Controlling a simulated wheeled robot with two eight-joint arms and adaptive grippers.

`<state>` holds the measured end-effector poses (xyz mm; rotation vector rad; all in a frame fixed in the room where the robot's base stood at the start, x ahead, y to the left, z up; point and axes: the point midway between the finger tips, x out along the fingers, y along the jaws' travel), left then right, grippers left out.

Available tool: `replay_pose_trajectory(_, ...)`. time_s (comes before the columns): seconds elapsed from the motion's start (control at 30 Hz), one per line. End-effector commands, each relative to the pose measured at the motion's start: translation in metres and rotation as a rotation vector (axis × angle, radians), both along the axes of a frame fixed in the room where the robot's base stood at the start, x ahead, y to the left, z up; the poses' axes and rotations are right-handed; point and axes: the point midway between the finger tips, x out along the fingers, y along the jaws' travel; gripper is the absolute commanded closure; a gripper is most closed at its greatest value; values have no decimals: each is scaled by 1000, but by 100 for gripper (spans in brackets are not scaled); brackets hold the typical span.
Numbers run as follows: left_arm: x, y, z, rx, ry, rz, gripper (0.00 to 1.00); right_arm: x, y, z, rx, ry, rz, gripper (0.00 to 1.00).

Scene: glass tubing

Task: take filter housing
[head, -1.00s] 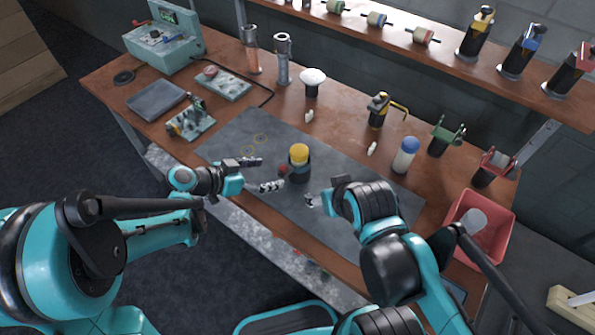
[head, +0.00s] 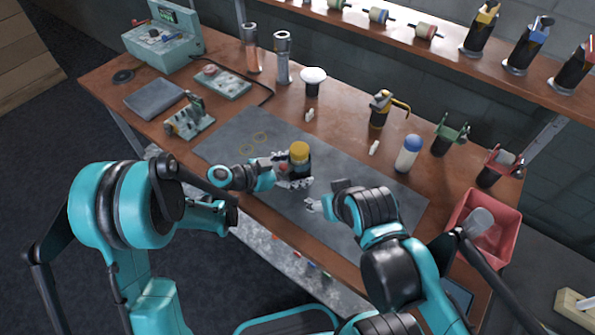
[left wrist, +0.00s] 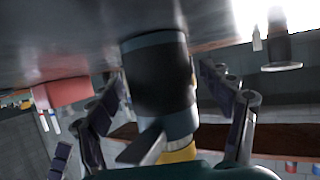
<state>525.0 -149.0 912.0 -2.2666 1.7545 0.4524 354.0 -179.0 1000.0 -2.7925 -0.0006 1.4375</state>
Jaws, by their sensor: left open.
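The filter housing, which I take to be the dark cylinder with a yellow cap (head: 299,154), stands upright on the grey mat (head: 225,140). My left gripper (head: 290,170) is open, with its fingers at either side of the housing. In the left wrist view the housing's dark body (left wrist: 160,85) appears inverted between the two spread fingers of my left gripper (left wrist: 165,105), with gaps beside it. Contact is not visible. My right gripper (head: 326,196) is to the right and nearer, over the mat, empty, its fingers apart.
A blue-capped white bottle (head: 409,153), a yellow-topped tool (head: 380,108) and a white mushroom-shaped knob (head: 313,80) stand behind the mat. A red bin (head: 484,228) is at the right. Left of the mat is a small metal fixture (head: 190,118).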

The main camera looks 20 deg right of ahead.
Motion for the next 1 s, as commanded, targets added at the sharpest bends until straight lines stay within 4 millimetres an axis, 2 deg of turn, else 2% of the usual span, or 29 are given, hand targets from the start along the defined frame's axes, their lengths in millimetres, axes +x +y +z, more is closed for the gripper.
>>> replay_pose_trajectory(0.17,0,0,1,0,0,1,20,0,0,1,0,0,0,36)
replay_pose_trajectory(0.4,0,0,1,0,0,1,78,0,0,1,0,0,0,36)
replay_pose_trajectory(0.77,0,0,3,0,1,1,78,0,0,2,0,0,0,36)
replay_pose_trajectory(1.0,3,-6,21,-1,-1,4,78,0,0,14,0,0,0,36)
